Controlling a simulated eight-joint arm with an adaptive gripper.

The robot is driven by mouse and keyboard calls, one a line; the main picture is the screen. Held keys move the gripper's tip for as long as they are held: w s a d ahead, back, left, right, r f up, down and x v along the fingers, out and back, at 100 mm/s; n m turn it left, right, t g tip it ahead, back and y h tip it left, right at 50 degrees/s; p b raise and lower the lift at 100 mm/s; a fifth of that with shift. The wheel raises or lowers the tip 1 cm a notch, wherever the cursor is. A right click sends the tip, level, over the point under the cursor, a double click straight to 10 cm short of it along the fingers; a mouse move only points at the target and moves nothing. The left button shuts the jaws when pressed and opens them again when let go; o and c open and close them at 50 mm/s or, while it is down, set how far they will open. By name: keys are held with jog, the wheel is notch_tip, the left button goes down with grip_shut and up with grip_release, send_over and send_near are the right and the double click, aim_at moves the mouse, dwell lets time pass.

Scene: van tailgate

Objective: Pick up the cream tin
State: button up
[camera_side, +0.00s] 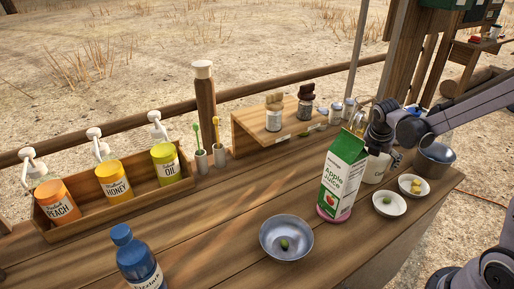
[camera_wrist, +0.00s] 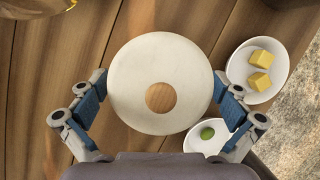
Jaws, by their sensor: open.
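The cream tin (camera_side: 376,172) stands upright on the wooden table in the side view, partly hidden by the juice carton. In the wrist view its round pale lid (camera_wrist: 135,75) with a wooden knob (camera_wrist: 161,98) is seen from straight above. My gripper (camera_wrist: 162,108) is open, with one finger on each side of the lid. Gaps seem to show between the lid and the fingers. In the side view my gripper (camera_side: 380,135) is over the tin, its fingertips partly hidden behind the carton.
An apple juice carton (camera_side: 343,175) stands close in front of the tin. A small bowl with yellow cubes (camera_side: 416,194) and one with a green piece (camera_side: 390,211) are to its right, near the table edge. A metal pail (camera_side: 434,165) is behind. A steel bowl (camera_side: 270,246) lies in front.

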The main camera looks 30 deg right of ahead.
jog(key=shift+c, duration=0.3)
jog(key=c, duration=1.1)
jog(key=shift+r, duration=0.15)
